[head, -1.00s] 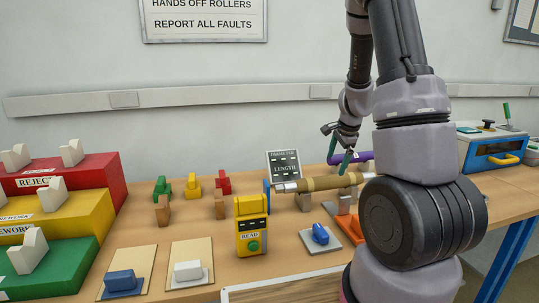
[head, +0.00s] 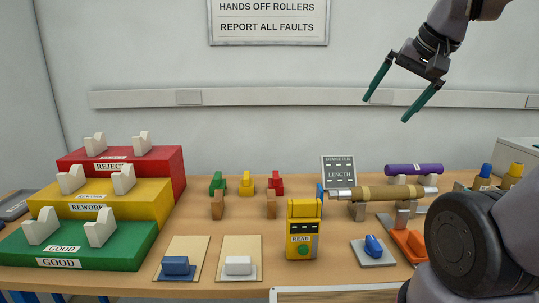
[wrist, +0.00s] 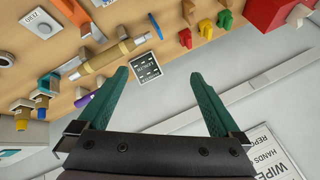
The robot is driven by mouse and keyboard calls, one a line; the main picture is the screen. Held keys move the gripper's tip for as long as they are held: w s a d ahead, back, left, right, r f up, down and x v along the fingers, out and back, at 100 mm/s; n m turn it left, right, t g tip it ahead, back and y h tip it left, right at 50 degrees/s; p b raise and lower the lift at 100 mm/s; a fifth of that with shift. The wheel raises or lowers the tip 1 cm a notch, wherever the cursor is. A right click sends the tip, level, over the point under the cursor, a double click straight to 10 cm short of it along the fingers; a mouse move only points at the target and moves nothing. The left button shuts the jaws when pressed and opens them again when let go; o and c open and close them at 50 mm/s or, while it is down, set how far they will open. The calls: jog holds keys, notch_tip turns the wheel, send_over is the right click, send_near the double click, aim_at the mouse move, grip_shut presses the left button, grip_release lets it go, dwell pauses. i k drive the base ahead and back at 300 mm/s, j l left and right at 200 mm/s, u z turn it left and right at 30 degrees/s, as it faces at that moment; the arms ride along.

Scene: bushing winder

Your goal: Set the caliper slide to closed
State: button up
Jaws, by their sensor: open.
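My gripper (head: 390,105) is open and empty, raised well above the bench in front of the wall; its green fingers also show spread in the wrist view (wrist: 164,78). A tan roll with metal ends (head: 382,193) lies level on grey supports; it also shows in the wrist view (wrist: 104,59). An orange part (head: 408,243), which may be the caliper, lies in front of the roll's right half. Its right end is hidden behind my arm, and I cannot tell its slide position. A blue upright piece (head: 320,194) stands at the roll's left end.
A yellow READ unit (head: 302,240) and a blue knob on a grey plate (head: 373,248) stand in front. A DIAMETER/LENGTH display (head: 339,172) and a purple roll (head: 414,169) are behind. Stepped red, yellow and green racks (head: 160,190) fill the left. Air around my gripper is clear.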

aim_at(412, 243)
jog(key=z, duration=0.75)
jog(key=k+l+u, duration=0.2)
jog(key=k+l, duration=0.15)
jog(key=k, duration=0.1)
